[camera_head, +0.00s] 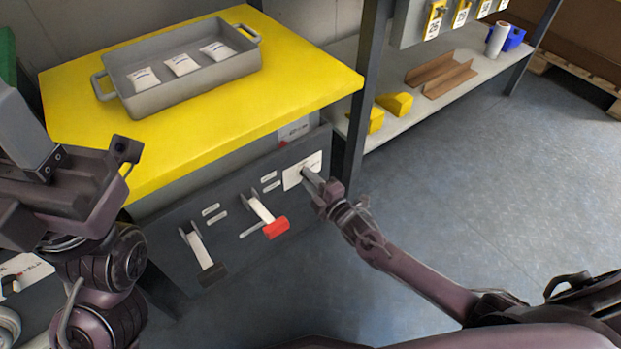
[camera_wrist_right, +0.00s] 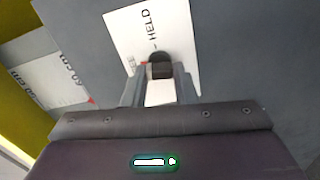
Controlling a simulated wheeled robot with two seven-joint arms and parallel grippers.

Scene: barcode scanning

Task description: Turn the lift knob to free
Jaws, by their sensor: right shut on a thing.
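The lift knob (camera_wrist_right: 160,66) is a small dark knob in front of a white label plate (camera_wrist_right: 142,32) that carries the word HELD. The plate also shows in the head view on the grey front panel (camera_head: 170,222) under the yellow lift table (camera_head: 285,92). My right gripper (camera_wrist_right: 158,80) is shut on the knob, one finger on each side of it. In the head view my right gripper (camera_head: 308,176) reaches the plate and hides the knob.
A lever with a red end (camera_head: 275,228) and a lever with a black end (camera_head: 212,273) stick out left of the knob. A grey tray (camera_head: 190,92) with white packets stands on the yellow top. A dark post (camera_head: 360,110) stands right of the panel.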

